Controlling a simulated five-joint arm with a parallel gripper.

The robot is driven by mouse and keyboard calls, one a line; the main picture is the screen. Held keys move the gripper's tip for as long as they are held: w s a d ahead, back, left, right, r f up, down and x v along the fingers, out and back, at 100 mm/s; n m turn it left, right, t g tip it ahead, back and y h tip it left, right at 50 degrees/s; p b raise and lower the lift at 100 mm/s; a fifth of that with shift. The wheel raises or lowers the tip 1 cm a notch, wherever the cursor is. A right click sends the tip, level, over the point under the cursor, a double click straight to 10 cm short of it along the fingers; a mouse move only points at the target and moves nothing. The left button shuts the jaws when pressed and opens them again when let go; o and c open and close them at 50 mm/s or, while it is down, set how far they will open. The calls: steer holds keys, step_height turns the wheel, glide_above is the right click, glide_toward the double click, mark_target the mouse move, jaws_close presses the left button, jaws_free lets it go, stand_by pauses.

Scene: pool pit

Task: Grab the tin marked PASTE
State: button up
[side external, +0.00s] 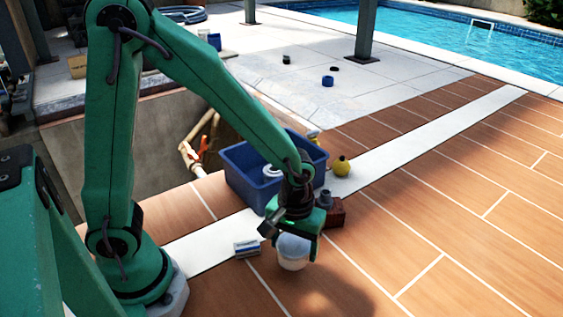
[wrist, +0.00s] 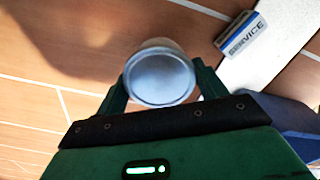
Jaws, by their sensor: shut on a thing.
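A pale tin (side external: 292,252) with a white-grey body and a bluish round end is between the fingers of my gripper (side external: 297,228). In the wrist view the tin (wrist: 160,78) shows its round grey-blue end, with a green finger of my gripper (wrist: 161,84) against each side. My gripper is shut on it. No marking can be read on the tin in either view, so I cannot tell whether it says PASTE. A shadow lies on the tiles near it; I cannot tell how far it is above the floor.
A small white and blue box (side external: 246,249) marked SERVICE lies left of the tin. A blue crate (side external: 240,183) stands behind, beside an open pit (side external: 95,150). A brown block (side external: 336,214) and a yellow round item (side external: 341,166) are nearby. Tiles at right are clear.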

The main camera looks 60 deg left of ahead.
steer(key=s+d+r, duration=0.7)
steer(key=s, duration=0.2)
steer(key=shift+d, duration=0.25)
steer(key=shift+r, duration=0.1)
stand_by(0.4)
